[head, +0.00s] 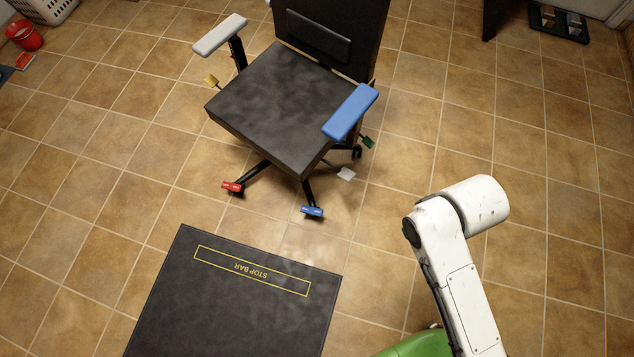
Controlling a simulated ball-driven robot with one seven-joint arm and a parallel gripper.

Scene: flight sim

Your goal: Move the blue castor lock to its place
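The blue castor lock (313,211) is a small blue block with pale marking. It sits at the end of one front leg of a black office chair (265,105), over the castor. Whether it is set up or down is too small to tell. A black mat (190,318) lies on the floor in front of the chair, with a yellow-outlined strip reading "STOP BAR" (252,271). My white arm is at the lower right, well apart from the lock. My gripper does not show in this view.
A similar red lock (232,187) is on the other front leg. White (346,173), green (368,142) and yellow (212,80) tabs are around the chair. Its armrests are grey (219,35) and blue (350,112). The right floor is clear.

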